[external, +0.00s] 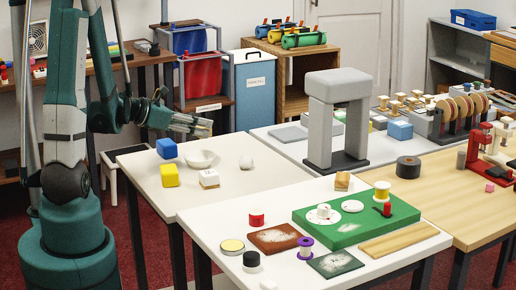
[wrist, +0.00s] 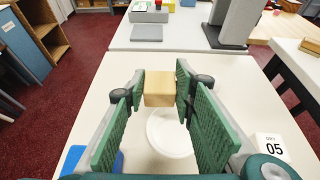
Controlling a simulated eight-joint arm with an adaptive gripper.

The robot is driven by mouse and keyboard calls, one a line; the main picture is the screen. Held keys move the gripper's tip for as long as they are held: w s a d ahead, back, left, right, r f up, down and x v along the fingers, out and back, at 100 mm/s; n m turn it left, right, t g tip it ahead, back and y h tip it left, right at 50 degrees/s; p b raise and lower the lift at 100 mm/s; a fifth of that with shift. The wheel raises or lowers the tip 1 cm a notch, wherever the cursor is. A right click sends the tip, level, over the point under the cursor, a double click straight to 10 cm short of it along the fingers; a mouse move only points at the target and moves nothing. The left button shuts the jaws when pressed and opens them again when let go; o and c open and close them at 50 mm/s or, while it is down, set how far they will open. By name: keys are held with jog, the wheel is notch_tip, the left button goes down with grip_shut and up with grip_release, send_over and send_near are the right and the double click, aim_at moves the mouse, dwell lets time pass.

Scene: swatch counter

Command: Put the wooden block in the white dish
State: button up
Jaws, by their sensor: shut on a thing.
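The wooden block (wrist: 159,88) is a plain tan block, seen in the wrist view between the two green finger pads of my gripper (wrist: 160,80). My gripper is shut on it. The white dish (wrist: 171,138) lies on the pale table below and nearer in that view, and the block's near edge comes close to its far rim in the picture. In the external view my gripper (external: 205,128) is above the table, over the white dish (external: 200,159), with a clear gap. The block is hard to make out there.
A blue cube (external: 167,148), a yellow cube (external: 169,176), a white labelled block (external: 208,179) and a white round thing (external: 246,162) stand around the dish. A grey arch (external: 321,120) stands on the table to the right. Another wooden block (external: 342,181) sits on the front table.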

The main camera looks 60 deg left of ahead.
jog(key=shift+f, duration=0.1)
jog(key=shift+f+b, duration=0.85)
jog(key=shift+f, duration=1.15)
jog(key=shift+f+b, duration=0.55)
jog(key=shift+b, duration=0.05)
jog(key=o, duration=0.9)
jog(key=shift+c, duration=0.2)
jog(key=shift+r, duration=0.25)
